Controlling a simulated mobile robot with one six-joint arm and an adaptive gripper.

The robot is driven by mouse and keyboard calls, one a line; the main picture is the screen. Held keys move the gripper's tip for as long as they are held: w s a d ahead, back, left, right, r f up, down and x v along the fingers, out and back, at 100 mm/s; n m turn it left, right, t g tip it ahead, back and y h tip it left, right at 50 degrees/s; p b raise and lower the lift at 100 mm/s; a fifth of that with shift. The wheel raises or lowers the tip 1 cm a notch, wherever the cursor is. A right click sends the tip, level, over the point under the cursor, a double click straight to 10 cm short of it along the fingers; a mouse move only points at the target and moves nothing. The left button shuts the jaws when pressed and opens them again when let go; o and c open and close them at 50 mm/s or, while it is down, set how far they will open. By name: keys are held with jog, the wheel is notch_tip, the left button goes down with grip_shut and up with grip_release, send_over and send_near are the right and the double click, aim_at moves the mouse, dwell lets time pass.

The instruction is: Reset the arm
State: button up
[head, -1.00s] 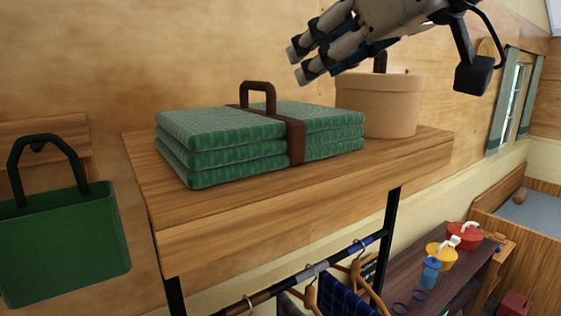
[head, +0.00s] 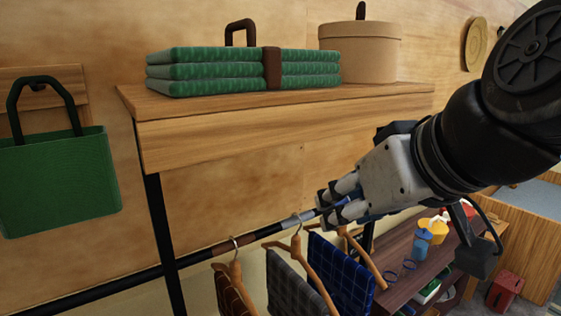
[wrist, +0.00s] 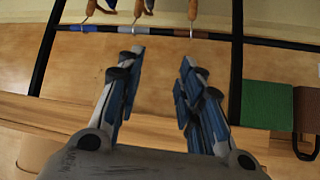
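My gripper (head: 325,205) is in the head view, below the shelf's front edge and close to the hanging rail. In the wrist view my gripper (wrist: 160,65) has its two blue-padded fingers wide apart, with nothing between them. The rail and hanger hooks show beyond the fingertips. In the head view I cannot tell whether the fingers touch the rail.
A wooden shelf (head: 220,135) holds a folded green blanket stack (head: 205,72) and a round lidded box (head: 360,52). Hangers with cloths (head: 340,270) hang from the rail (head: 205,255). A green bag (head: 60,180) hangs left. A low cabinet (head: 405,290) stands right.

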jog(key=s+d+f+m+g+h+b, duration=0.1)
jog(key=s+f+b, duration=0.3)
jog(key=f, duration=0.9)
jog(key=s+d+f+m+g+h+b, duration=0.1)
jog(key=s+f+b, duration=0.3)
jog(key=f, duration=0.9)
jog(key=s+d+f+m+g+h+b, duration=0.1)
jog(key=s+d+f+g+b, duration=0.1)
jog(key=f, duration=1.1)
jog(key=shift+s+d+f+m+b, duration=0.25)
jog(key=shift+s+d+b, duration=0.3)
jog(key=shift+s+b, duration=0.55)
